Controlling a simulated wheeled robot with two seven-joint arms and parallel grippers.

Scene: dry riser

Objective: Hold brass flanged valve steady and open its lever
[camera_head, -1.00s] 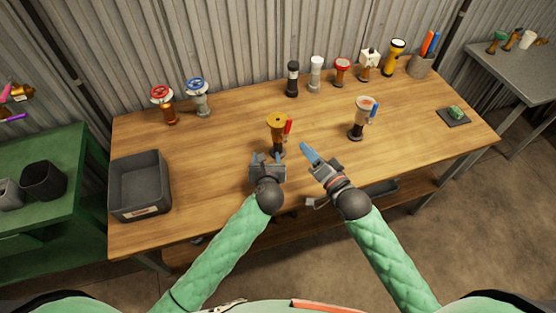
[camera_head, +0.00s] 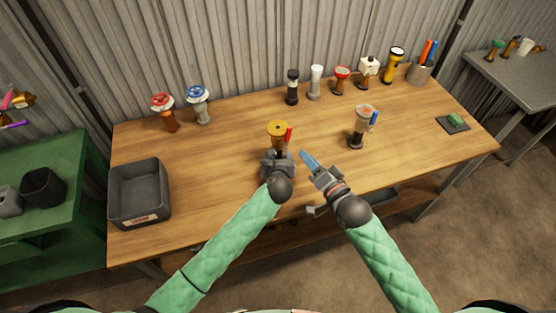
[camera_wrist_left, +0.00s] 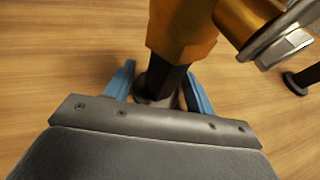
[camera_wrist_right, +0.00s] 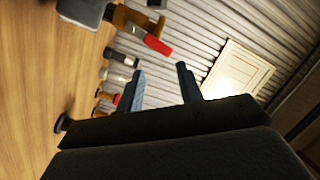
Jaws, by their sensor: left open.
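The brass flanged valve (camera_head: 278,136) stands upright on the workbench, with its gold flange on top and a red lever (camera_head: 289,135) on its right side. My left gripper (camera_head: 277,158) is open at the valve's lower part. In the left wrist view, its blue fingers (camera_wrist_left: 156,88) stand on either side of the dark lower stem (camera_wrist_left: 165,80), with a gap visible on the left. My right gripper (camera_head: 312,163) is right of the valve and apart from it. In the right wrist view, its fingers (camera_wrist_right: 160,82) are spread and empty, and the red lever (camera_wrist_right: 157,45) shows beyond them.
Another valve with a blue lever (camera_head: 361,127) stands to the right. Red-wheel (camera_head: 166,111) and blue-wheel (camera_head: 199,104) valves stand back left. A grey bin (camera_head: 139,192) is at the left end. Several fittings line the back edge. The bench between the valve and bin is clear.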

